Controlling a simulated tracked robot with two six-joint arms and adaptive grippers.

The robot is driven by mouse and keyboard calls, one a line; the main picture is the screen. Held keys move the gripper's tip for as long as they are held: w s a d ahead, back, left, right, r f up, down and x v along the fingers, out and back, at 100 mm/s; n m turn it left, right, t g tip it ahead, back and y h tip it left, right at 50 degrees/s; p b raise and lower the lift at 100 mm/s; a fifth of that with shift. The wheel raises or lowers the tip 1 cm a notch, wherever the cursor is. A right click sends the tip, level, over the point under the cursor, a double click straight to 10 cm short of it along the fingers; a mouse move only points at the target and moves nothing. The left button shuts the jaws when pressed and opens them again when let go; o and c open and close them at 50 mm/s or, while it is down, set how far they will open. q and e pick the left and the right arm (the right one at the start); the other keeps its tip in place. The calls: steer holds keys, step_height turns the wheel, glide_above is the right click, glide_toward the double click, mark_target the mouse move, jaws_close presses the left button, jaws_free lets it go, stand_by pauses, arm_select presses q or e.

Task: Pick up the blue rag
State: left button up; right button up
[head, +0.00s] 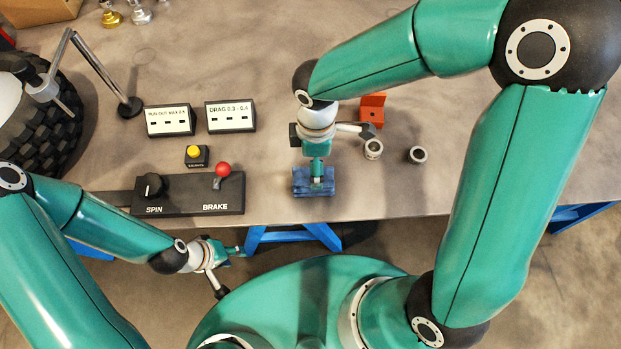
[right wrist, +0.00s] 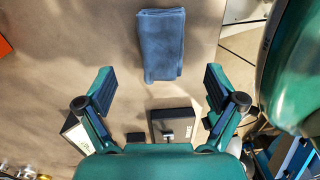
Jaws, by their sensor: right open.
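The blue rag (head: 326,188) lies folded on the table near its front edge, partly covered by my right gripper in the head view. In the right wrist view the rag (right wrist: 162,45) is a neat blue rectangle, fully visible. My right gripper (right wrist: 159,75) is open and empty, its fingers apart on either side of the rag's line. In the head view my right gripper (head: 317,180) points down over the rag. My left gripper (head: 238,252) is small and off the table's front edge, by the blue table leg; its jaws are too small to read.
A black control panel (head: 190,206) with a SPIN knob and a red-topped BRAKE lever is left of the rag. A yellow button box (head: 197,156), two label signs, an orange block (head: 372,110) and two metal rings (head: 418,154) stand nearby. A tyre (head: 50,130) is at far left.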

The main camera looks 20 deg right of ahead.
steer(key=f, duration=0.7)
steer(key=shift+s+a+f, duration=0.2)
steer(key=shift+s, duration=0.15)
steer(key=c, duration=1.3)
